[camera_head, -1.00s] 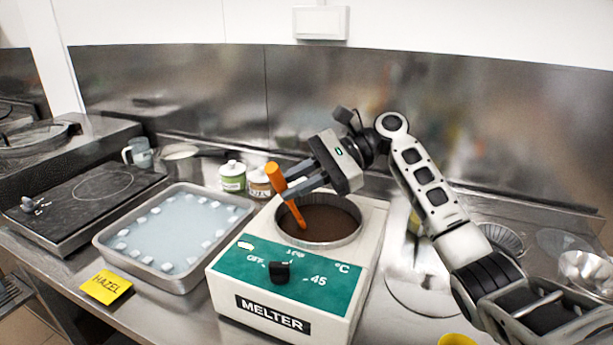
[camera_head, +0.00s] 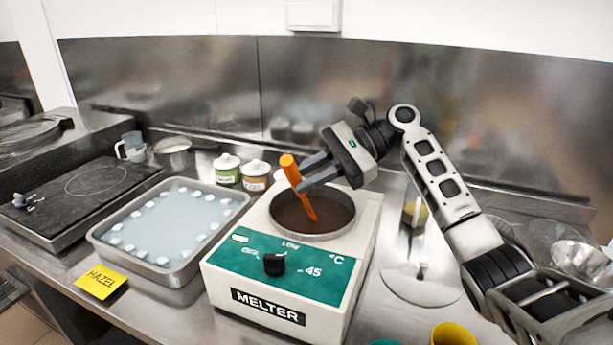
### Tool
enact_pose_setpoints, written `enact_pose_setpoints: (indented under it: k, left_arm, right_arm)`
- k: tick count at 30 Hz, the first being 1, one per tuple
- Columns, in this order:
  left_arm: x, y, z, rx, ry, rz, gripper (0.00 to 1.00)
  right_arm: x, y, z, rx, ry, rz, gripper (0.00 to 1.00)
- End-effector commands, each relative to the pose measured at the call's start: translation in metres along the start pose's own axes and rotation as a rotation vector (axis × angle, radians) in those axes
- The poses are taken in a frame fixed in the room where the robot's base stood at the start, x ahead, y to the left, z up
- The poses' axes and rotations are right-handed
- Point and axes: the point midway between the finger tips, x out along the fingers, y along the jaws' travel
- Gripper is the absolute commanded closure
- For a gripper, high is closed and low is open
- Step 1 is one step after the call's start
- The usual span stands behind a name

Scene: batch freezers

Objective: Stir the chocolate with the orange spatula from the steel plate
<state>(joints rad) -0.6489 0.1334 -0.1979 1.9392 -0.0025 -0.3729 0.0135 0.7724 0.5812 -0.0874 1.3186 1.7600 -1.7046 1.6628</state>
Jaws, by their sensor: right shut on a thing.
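The orange spatula (camera_head: 292,172) is held upright with a slight tilt, its lower end in the brown chocolate (camera_head: 325,212). The chocolate fills the round pot of the white melter (camera_head: 355,240), which has a green front panel and a black knob. My right gripper (camera_head: 302,183) is shut on the spatula's handle above the pot's rim. My left gripper is out of view.
A steel tray (camera_head: 100,236) of bluish liquid with white blocks around its edge stands left of the melter. Two lidded jars (camera_head: 228,172) stand behind. A yellow HAZEL note (camera_head: 101,282) lies in front. A yellow cup (camera_head: 453,335) and metal bowls (camera_head: 578,256) are at the right.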

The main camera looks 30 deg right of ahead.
Motion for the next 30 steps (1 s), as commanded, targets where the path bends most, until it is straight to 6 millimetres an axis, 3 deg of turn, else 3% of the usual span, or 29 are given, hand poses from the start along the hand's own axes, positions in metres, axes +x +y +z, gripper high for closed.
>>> enact_pose_setpoints:
  k: [30]
  left_arm:
    - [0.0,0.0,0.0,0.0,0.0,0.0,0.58]
  right_arm:
    - [0.0,-0.001,0.073,-0.002,0.0,-0.001,1.0]
